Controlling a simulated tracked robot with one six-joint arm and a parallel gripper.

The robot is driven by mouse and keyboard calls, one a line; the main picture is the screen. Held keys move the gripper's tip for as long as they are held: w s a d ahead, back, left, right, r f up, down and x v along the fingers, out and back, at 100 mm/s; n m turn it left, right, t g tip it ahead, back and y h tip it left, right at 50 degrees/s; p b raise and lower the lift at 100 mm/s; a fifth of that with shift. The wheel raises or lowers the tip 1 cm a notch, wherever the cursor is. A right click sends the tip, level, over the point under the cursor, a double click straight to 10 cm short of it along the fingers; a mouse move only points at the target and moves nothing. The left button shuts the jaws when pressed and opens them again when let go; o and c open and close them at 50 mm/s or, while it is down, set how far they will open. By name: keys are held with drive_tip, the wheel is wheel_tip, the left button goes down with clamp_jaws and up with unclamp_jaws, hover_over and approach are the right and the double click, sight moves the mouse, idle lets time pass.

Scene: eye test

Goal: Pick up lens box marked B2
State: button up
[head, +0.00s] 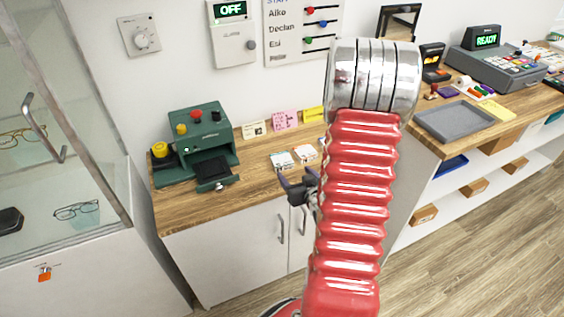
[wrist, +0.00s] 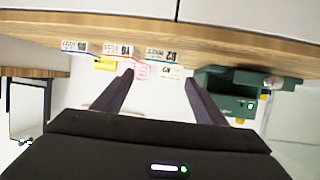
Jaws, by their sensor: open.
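Several small white lens boxes lie on the wooden counter. In the wrist view, which is upside down, the right-hand box (wrist: 161,54) has a label that seems to read B2. A middle box (wrist: 117,49) and a left box (wrist: 75,45) carry other labels, hard to read. In the head view the box nearest the green machine (head: 282,160) seems to be the same B2 box, with another box (head: 306,153) right of it. My gripper (head: 298,180) is open and empty, in front of the boxes and apart from them. Its fingers also show in the wrist view (wrist: 159,78).
A green machine (head: 205,140) stands left of the boxes. Cream (head: 254,130), pink (head: 285,120) and yellow (head: 313,114) notes are behind them. A glass cabinet (head: 75,120) is at left. A grey tray (head: 455,121) lies on the right counter. My red arm hides part of the counter.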

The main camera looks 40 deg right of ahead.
approach(283, 161)
drive_tip(key=x, duration=0.3)
drive_tip(key=shift+w+d+f, duration=0.1)
drive_tip(key=shift+w+f, duration=0.2)
drive_tip(key=shift+w+d, duration=0.1)
drive_tip(key=shift+w, duration=0.1)
drive_tip(key=shift+x, duration=2.7)
drive_tip(key=shift+r, duration=0.15)
drive_tip(key=c, duration=0.8)
drive_tip(key=shift+r, duration=0.1)
wheel_tip(283, 161, up, 10)
